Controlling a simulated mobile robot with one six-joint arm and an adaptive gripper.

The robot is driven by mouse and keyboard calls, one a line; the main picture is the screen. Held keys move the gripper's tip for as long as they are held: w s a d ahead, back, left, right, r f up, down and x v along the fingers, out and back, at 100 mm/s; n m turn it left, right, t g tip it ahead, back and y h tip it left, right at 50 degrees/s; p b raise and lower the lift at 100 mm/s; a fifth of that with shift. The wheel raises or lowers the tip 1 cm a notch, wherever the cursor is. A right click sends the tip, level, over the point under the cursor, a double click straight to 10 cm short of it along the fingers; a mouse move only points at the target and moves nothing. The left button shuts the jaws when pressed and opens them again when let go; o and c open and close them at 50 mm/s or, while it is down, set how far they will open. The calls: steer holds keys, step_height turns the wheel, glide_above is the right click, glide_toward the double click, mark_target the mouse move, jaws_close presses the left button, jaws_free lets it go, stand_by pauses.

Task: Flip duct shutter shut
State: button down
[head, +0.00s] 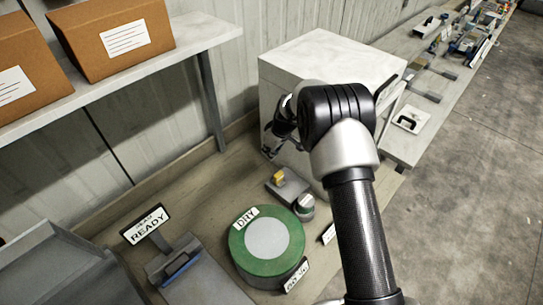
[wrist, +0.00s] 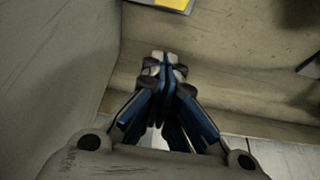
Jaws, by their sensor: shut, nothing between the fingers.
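I cannot clearly pick out the duct shutter in either view. A large pale box (head: 325,55) stands on the bench, and my arm hides much of its front. My gripper (head: 270,151) is at the box's left side, partly hidden behind my wrist. In the wrist view, my gripper (wrist: 164,60) has its fingertips together with nothing between them. A grey wall-like surface (wrist: 60,70) rises on the left of the fingers. A small grey device with a yellow part (head: 279,177) sits on the bench below my gripper. I cannot tell whether my fingers touch anything.
A green drum marked DRY (head: 242,253) and a READY sign (head: 146,225) stand on the bench (head: 215,185). A shelf (head: 170,55) with cardboard boxes (head: 110,40) is at the upper left. Several small tools lie on the bench beyond the pale box. The floor (head: 480,180) at right is clear.

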mark_target(280, 176)
steer(key=shift+s+d+f, duration=0.15)
steer(key=shift+f, duration=1.1)
steer(key=shift+s+d+f, duration=0.1)
steer(key=shift+d+f, duration=0.05)
steer(key=shift+f, duration=1.15)
steer(key=shift+s+d+f, duration=0.15)
steer(key=shift+f, duration=1.1)
steer(key=shift+s+d+f+b, duration=0.15)
steer(key=shift+d+b, duration=0.05)
steer(key=shift+b, duration=0.25)
steer(key=s+d+b, duration=0.2)
steer(key=b, duration=0.1)
steer(key=shift+s+d, duration=0.35)
steer(key=shift+s, duration=0.05)
steer(key=shift+s+d, duration=0.25)
steer(key=shift+s, duration=0.1)
